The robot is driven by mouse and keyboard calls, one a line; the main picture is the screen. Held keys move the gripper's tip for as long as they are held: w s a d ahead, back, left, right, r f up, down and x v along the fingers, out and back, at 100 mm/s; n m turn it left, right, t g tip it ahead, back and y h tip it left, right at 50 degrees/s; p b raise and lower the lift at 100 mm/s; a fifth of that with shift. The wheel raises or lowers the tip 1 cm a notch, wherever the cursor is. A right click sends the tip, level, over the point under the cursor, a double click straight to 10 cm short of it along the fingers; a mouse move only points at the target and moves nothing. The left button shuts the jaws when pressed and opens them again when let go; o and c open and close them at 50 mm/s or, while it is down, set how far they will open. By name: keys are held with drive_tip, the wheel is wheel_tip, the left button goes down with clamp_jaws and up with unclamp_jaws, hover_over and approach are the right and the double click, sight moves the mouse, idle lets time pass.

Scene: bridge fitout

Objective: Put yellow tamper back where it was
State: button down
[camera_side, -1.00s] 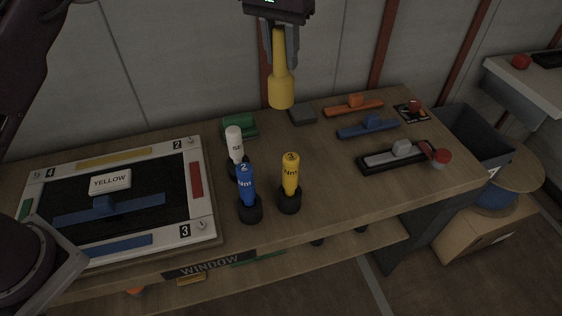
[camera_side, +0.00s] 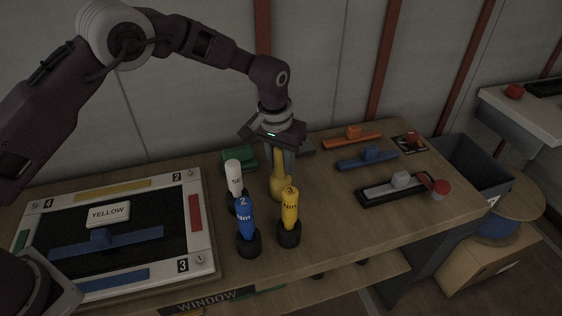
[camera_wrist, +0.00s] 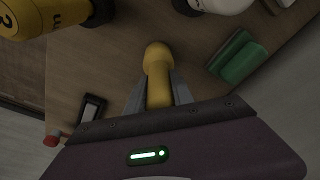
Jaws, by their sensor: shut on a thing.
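The yellow tamper (camera_side: 280,187) has a slim handle and a wide rounded end. My gripper (camera_side: 283,163) is shut on its handle and holds it upright, wide end down, behind the yellow numbered tool (camera_side: 290,209). The wide end is at or just above the tabletop; I cannot tell if it touches. In the wrist view the tamper (camera_wrist: 158,62) sits between the two fingers of my gripper (camera_wrist: 158,90). Its spot of origin is not marked in view.
White (camera_side: 234,178) and blue (camera_side: 245,217) tools stand in black holders close by. A green block (camera_side: 240,156) lies behind. A black tray with a grey slider (camera_side: 400,180) and red knob is right. A bordered board (camera_side: 200,235) with a YELLOW card (camera_side: 108,215) is left.

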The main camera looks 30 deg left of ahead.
sight(277, 182)
drive_tip(key=shift+f, duration=0.1)
drive_tip(key=c, duration=1.1)
unclamp_jaws()
wheel_tip(277, 182, up, 12)
drive_tip(key=s, duration=0.2)
